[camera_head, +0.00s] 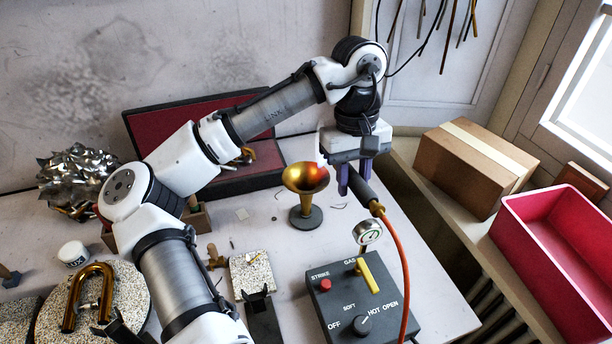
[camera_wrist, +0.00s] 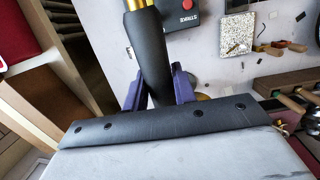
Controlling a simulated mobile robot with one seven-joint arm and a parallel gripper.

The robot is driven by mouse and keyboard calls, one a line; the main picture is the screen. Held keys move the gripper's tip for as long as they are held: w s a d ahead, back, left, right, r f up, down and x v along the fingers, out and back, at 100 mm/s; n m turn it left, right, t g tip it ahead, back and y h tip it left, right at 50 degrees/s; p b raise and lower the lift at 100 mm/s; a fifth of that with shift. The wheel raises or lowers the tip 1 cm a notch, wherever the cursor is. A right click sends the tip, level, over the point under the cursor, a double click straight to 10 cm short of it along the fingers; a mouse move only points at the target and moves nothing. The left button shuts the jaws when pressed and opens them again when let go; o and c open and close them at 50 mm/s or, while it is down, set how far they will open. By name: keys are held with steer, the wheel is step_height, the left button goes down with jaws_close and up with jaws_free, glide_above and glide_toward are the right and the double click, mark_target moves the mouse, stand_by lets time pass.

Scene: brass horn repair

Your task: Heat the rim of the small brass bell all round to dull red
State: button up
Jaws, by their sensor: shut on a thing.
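The small brass bell (camera_head: 306,177) stands mouth up on a dark round stand (camera_head: 306,216) in the head view. Its right and back rim shows orange-red, while the left rim looks golden. My gripper (camera_head: 354,182) is just right of the bell, its purple fingers shut on the black torch handle (camera_head: 366,190). The handle also fills the space between the fingers in the wrist view (camera_wrist: 150,60). An orange hose (camera_head: 398,250) runs from its brass end. The torch's nozzle is hidden, and I cannot make out a flame.
A dark control box (camera_head: 340,322) with gauge (camera_head: 368,232), yellow gas lever (camera_head: 368,275), red strike button (camera_head: 325,284) and knob stands in front. Behind the bell is an open red-lined case (camera_head: 270,160). A cardboard box (camera_head: 465,165) and pink bin (camera_head: 550,255) are right.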

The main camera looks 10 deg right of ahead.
stand_by(0.3)
steer(key=shift+w+a+p, duration=0.2)
steer(key=shift+w+a, duration=0.05)
steer(key=shift+a, duration=0.5)
steer(key=shift+w+a+p, duration=0.2)
steer(key=shift+w+a, duration=0.05)
steer(key=shift+a, duration=0.55)
steer(key=shift+w+a+p, duration=0.2)
steer(key=shift+w+a, duration=0.05)
steer(key=shift+a, duration=0.5)
steer(key=s+a, duration=0.3)
steer(key=shift+s+a, duration=0.1)
steer(key=shift+a, duration=0.2)
stand_by(1.5)
steer(key=shift+s+d, duration=0.25)
steer(key=shift+s, duration=0.95)
steer(key=shift+s+d, duration=0.2)
steer(key=shift+s, duration=0.95)
